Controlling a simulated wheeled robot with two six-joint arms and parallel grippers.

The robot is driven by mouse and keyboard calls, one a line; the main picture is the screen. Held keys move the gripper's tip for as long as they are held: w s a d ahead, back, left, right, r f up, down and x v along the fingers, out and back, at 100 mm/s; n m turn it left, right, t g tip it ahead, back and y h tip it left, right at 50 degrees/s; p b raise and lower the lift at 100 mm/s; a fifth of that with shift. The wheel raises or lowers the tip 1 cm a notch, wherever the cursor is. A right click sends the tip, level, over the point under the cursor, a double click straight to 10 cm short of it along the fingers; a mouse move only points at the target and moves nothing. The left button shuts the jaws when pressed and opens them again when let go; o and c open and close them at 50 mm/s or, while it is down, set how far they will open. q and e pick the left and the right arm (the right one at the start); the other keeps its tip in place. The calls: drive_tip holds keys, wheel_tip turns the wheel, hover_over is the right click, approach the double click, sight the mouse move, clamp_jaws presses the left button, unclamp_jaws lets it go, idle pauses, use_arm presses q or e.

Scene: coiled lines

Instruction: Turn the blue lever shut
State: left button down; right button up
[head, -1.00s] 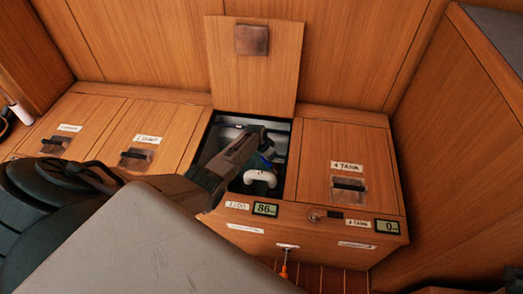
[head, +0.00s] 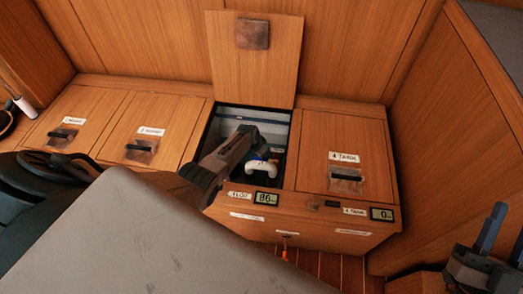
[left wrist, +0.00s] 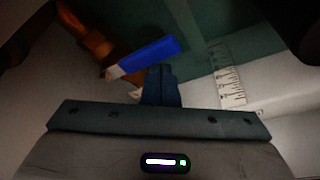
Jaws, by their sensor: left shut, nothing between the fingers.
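The blue lever (left wrist: 148,58) shows in the left wrist view beside a copper-coloured fitting (left wrist: 88,38), angled up to the right. My left gripper (left wrist: 159,82) is shut and empty, its fingers just below the lever in that view; I cannot tell if they touch it. In the head view my left gripper (head: 260,156) reaches down into the open compartment (head: 228,121) in the bench, above a white curved pipe (head: 262,169). The lever cannot be made out clearly there. My right gripper (head: 503,240) is at the lower right edge, its fingers apart, far from the compartment.
The raised wooden lid (head: 254,75) stands behind the opening. Shut lids lie either side, one labelled tank (head: 345,155). A display reading 86 (head: 265,198) is on the front edge. A scale strip (left wrist: 229,80) shows beside the lever. A wooden wall (head: 460,150) bounds the right.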

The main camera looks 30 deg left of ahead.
use_arm(q)
drive_tip(key=shift+s+a+f, duration=0.1)
drive_tip(key=shift+s+f, duration=0.1)
drive_tip(key=shift+s, duration=0.15)
use_arm(e)
drive_tip(key=shift+w+f+g, duration=0.25)
drive_tip(key=shift+f+g, duration=0.15)
drive_tip(key=shift+f, duration=0.15)
